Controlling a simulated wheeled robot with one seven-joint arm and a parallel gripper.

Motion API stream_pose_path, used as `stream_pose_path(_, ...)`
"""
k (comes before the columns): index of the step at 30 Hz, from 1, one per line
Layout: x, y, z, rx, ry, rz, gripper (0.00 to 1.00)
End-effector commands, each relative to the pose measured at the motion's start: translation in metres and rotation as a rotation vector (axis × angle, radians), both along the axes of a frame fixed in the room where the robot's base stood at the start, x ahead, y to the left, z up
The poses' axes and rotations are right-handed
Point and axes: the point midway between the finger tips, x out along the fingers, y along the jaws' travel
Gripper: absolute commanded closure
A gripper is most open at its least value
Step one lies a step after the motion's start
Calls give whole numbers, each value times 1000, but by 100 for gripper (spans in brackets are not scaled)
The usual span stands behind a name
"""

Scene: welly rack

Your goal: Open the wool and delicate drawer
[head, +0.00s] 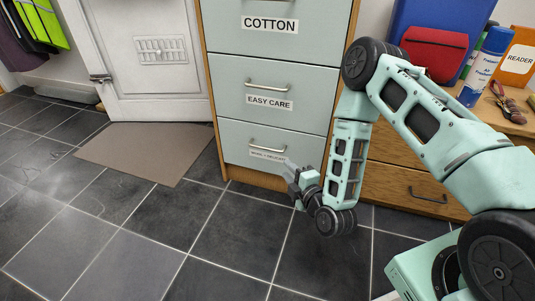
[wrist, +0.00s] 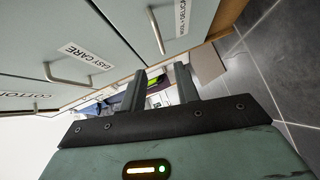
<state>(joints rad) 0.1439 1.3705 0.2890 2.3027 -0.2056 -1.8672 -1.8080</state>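The wool and delicate drawer (head: 235,140) is the lowest pale green front of the cabinet in the head view and looks closed. Its metal bar handle (head: 267,147) sits above a white label (head: 268,155), partly covered by my gripper. In the wrist view, the handle (wrist: 156,30) and its label (wrist: 181,16) are at the top, beyond the fingertips. My gripper (head: 287,168) is low in front of the drawer, just right of and below the handle in the head view. Its two fingers (wrist: 160,78) are apart with nothing between them. They do not appear to touch the handle.
The easy care drawer (head: 235,85) and cotton drawer (head: 235,25) above look closed. A wooden drawer unit (head: 390,190) stands to the right. A brown mat (head: 145,150) lies by the white door (head: 130,95). The tiled floor in front is clear.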

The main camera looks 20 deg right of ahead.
Motion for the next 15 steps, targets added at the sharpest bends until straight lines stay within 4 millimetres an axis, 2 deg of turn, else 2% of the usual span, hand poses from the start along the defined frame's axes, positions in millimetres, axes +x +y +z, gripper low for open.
stream_pose_path(3, 26, 3, -7, 2, -6, -3, 68)
stream_pose_path(15, 104, 17, -20, 2, -3, -2, 68)
